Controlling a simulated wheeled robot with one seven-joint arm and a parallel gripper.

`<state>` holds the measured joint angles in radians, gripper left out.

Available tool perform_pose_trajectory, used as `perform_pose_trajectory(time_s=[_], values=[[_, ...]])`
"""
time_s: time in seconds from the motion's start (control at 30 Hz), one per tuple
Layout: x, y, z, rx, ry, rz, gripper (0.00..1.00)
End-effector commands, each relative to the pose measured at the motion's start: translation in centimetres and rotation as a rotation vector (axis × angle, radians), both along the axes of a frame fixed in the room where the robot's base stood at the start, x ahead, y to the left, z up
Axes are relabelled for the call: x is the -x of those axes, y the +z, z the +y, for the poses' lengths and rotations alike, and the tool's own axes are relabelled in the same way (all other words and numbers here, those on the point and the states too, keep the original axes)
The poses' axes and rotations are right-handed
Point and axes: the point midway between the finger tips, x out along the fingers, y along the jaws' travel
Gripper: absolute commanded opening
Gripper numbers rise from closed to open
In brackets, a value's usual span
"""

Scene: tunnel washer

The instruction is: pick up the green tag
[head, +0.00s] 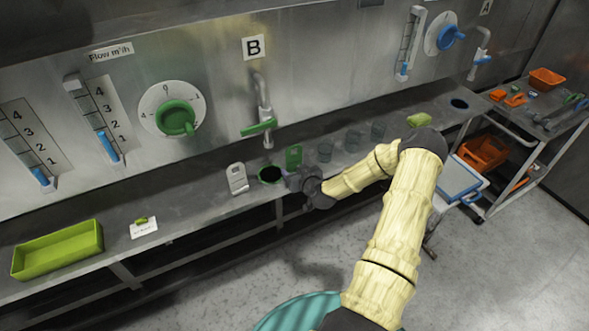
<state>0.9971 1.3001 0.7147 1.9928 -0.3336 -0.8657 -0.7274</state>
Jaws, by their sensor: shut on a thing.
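The green tag (294,157) stands upright over the shelf, beside a dark round opening (271,175) with a green rim. My gripper (292,179) reaches in from the right at the shelf's front edge. It is shut on the green tag, which shows just above the fingers. The fingers are small and dark here, and the tag's lower part is hidden behind them.
Several clear glasses (352,140) stand right of the tag. A tap (264,115) with a green handle hangs above the opening. A green tray (58,250) and a white card (144,228) lie at left. A cart (507,135) with orange bins stands at far right.

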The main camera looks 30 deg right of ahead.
Motion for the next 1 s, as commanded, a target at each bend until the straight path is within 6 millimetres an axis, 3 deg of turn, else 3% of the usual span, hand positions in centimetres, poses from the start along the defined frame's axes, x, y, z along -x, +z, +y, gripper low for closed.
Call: perform_pose_trajectory(time_s=[0.27, 0.7, 1.0], values=[[-0.1, 2.2, 0.0, 0.005, 0.002, -0.003, 0.32], [0.0, 8.6, 0.0, 0.003, 0.001, -0.001, 0.32], [0.0, 9.9, 0.0, 0.000, 0.000, 0.000, 0.32]])
